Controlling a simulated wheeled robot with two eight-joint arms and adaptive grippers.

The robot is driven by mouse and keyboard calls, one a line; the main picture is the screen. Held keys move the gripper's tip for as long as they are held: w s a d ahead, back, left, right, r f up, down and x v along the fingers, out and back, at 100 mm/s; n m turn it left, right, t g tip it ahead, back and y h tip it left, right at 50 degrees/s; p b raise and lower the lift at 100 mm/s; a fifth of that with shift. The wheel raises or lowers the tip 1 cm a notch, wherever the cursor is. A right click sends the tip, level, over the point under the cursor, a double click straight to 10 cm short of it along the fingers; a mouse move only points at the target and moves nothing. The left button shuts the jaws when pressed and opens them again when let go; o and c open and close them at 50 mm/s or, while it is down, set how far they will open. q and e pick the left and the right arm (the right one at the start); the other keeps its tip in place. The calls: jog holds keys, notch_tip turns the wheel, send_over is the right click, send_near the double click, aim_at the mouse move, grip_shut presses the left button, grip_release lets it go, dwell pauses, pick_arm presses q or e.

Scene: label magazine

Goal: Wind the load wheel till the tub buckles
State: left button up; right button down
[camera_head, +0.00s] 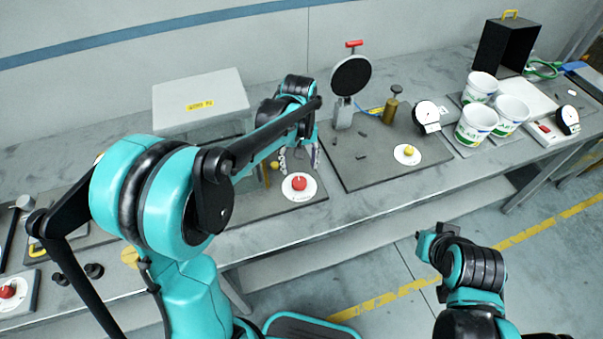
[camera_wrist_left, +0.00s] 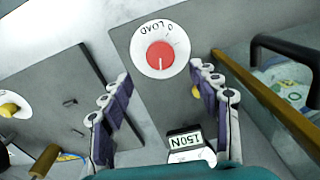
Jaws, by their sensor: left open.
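The load wheel is a red knob (camera_head: 299,183) on a white disc, set on a grey plate on the bench. The wrist view shows the red knob (camera_wrist_left: 160,55) with "0 LOAD" printed on its disc. My left gripper (camera_head: 299,160) is open and empty, just behind the knob in the head view. In the wrist view the knob lies beyond and between the fingertips (camera_wrist_left: 161,76), apart from them. A white tub with green print (camera_wrist_left: 282,82) shows partly behind a clear guard; the arm hides it in the head view. My right gripper (camera_head: 430,243) is low right, off the bench.
Several white tubs (camera_head: 480,88) stand at the right of the bench near dial gauges (camera_head: 427,112). A plate with a yellow knob (camera_head: 409,151) and a round black-faced stand (camera_head: 350,76) is right of the load wheel. A "150N" display (camera_wrist_left: 186,140) sits near the gripper.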

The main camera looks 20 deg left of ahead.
aim_at(299, 182)
pick_arm(q)
notch_tip(299, 182, down, 8)
jog(key=shift+s+r+b, duration=0.1)
jog(key=shift+r+b, duration=0.15)
jog(key=shift+b, duration=0.8)
jog(key=c, duration=1.2)
